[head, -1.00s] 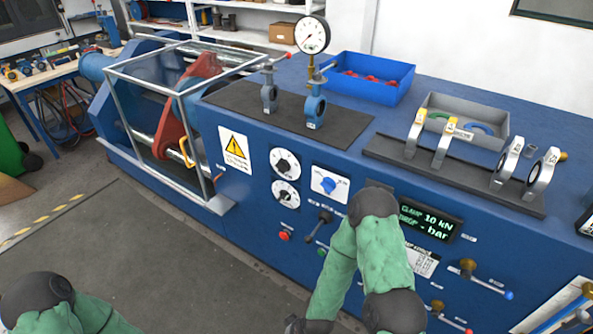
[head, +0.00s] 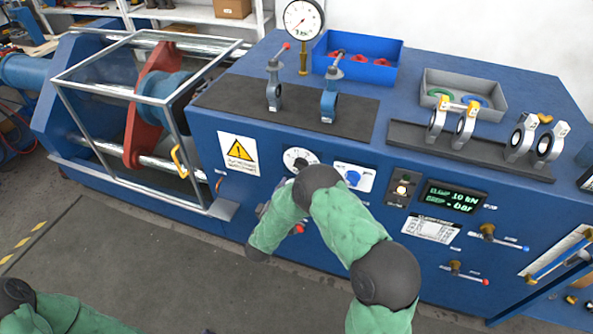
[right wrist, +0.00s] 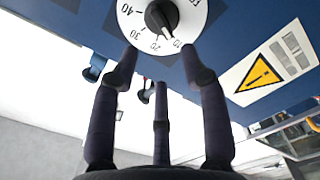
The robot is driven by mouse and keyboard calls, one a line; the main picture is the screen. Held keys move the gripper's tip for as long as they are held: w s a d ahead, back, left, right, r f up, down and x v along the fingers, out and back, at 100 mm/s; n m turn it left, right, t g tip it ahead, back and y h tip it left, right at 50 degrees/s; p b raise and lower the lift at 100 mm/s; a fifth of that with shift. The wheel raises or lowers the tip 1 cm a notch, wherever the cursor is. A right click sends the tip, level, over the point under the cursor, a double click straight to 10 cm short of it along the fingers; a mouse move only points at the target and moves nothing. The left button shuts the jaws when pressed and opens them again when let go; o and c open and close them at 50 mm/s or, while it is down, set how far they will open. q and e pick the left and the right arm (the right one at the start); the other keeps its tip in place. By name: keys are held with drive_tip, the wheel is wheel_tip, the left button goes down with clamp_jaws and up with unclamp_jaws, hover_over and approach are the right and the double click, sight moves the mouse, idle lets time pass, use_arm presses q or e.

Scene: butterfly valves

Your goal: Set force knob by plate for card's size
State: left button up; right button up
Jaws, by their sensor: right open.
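The display (head: 454,197) reads CLAMP 10 kN. A white printed plate (head: 432,228) sits under it, its text too small to read. I cannot pick out the card. My left gripper is out of view.
A blue-knob dial (head: 353,178) is right of the force dial, and a warning sign (head: 239,152) is left of it. Valves stand on a black mat (head: 230,97) and a dark rack (head: 400,133) above. Levers (head: 488,234) stick out at the right.

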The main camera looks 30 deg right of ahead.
drive_tip(key=b+x, duration=0.1)
drive_tip(key=x, duration=0.8)
drive_tip(key=shift+w, duration=0.15)
drive_tip(key=shift+f, duration=0.1)
clamp_jaws()
